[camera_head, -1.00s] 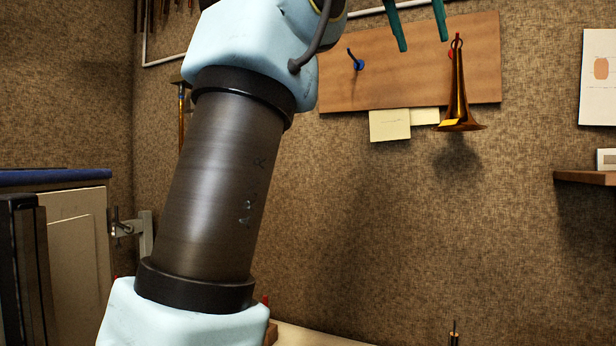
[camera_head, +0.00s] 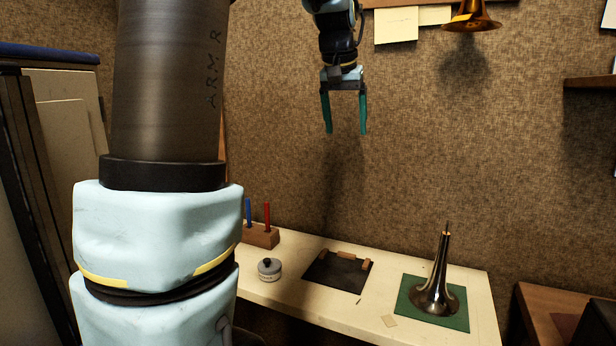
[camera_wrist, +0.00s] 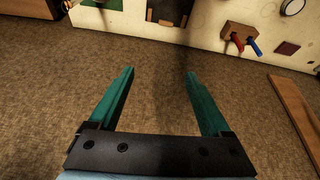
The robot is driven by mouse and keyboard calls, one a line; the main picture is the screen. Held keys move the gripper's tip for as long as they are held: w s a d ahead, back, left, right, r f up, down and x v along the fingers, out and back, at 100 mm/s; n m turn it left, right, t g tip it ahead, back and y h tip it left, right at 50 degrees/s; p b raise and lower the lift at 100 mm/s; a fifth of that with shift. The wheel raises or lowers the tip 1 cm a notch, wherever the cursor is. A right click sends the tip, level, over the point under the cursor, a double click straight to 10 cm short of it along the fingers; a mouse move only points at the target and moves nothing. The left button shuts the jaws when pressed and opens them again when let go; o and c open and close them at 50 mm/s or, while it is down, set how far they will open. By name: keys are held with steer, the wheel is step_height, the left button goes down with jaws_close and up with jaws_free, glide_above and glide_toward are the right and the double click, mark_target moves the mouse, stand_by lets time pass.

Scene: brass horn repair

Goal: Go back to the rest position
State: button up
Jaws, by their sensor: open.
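My gripper (camera_head: 345,130) hangs in the air in the head view, fingers pointing down, above the back part of the workbench and in front of the textured wall. Its two green fingers are apart with nothing between them. In the wrist view, my gripper (camera_wrist: 160,72) also shows open and empty, with only wall behind the fingers. A brass horn bell (camera_head: 471,17) hangs at the top right of the head view, cut off by the frame edge. A silver horn bell (camera_head: 436,295) stands upright on a green mat (camera_head: 405,307) on the workbench.
The pale workbench (camera_head: 300,318) also holds a dark mat (camera_head: 335,275) with wooden blocks, a small lidded jar (camera_head: 269,268) and a wooden block (camera_head: 262,238) with blue and red sticks. A shelf (camera_head: 590,82) juts out at right. Air around my gripper is clear.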

steer(key=s+a+f+n, duration=0.1)
steer(key=s+a+f, duration=0.4)
steer(key=f, duration=0.4)
steer(key=s+a+f+n+g+y+b, duration=0.1)
steer(key=s+a+f, duration=0.4)
steer(key=s+f, duration=0.2)
steer(key=s+a+f+g+b, duration=0.1)
steer(key=s+a+f, duration=0.4)
steer(key=f, duration=0.7)
steer(key=shift+s+n+y, duration=0.3)
steer(key=shift+s+n, duration=0.1)
steer(key=shift+s, duration=0.25)
